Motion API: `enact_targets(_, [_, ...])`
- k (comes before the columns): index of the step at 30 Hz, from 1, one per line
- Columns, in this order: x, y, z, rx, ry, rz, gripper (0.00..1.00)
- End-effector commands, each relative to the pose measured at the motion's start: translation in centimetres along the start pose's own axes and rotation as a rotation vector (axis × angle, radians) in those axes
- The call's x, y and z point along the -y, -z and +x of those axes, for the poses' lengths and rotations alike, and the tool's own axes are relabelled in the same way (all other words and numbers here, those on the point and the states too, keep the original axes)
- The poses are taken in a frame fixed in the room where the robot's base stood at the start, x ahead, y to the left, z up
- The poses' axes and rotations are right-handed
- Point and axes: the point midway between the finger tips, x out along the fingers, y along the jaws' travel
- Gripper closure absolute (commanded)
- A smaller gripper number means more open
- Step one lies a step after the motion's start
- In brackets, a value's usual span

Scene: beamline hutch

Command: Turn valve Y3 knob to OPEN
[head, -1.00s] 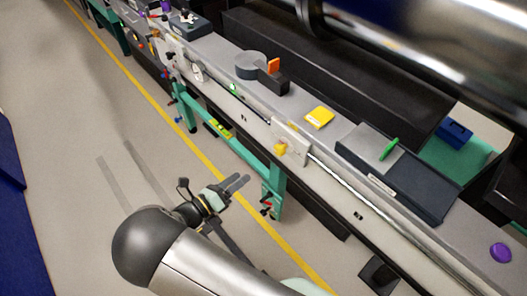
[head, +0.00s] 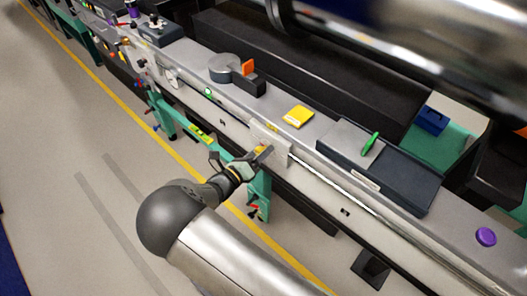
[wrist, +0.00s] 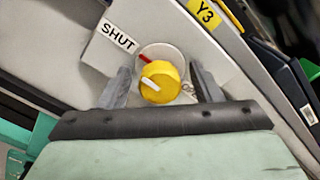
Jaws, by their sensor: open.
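The yellow knob (wrist: 162,84) of valve Y3 sits on a round pale dial with a red mark at its upper left. Its white pointer line slants toward the upper left, on the side of the SHUT label (wrist: 117,36). A yellow Y3 label (wrist: 206,13) is above. Letters right of the knob are mostly hidden by a finger. My gripper (wrist: 160,70) is open, with one finger on each side of the knob; I cannot tell whether they touch it. In the head view my gripper (head: 266,151) is at the pale valve plate (head: 270,133) and largely covers the knob.
A green frame (head: 261,190) stands below the plate. The floor (head: 60,130) in front is clear.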

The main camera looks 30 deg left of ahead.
Motion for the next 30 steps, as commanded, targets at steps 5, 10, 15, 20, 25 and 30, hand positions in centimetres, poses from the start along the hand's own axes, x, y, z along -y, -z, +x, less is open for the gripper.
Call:
enact_targets(5, [-0.03,-0.04,0.11,0.001,-0.001,0.000,0.41])
enact_targets(10, [-0.02,-0.04,0.09,0.001,-0.001,0.000,0.61])
enact_targets(15, [-0.02,-0.05,0.08,0.001,-0.001,0.000,0.86])
enact_targets(20, [-0.03,-0.03,0.08,0.001,-0.001,0.009,0.86])
enact_targets(25, [-0.08,0.01,0.08,0.000,-0.001,0.055,0.86])
enact_targets(30, [-0.15,0.11,0.10,0.000,0.000,0.154,0.86])
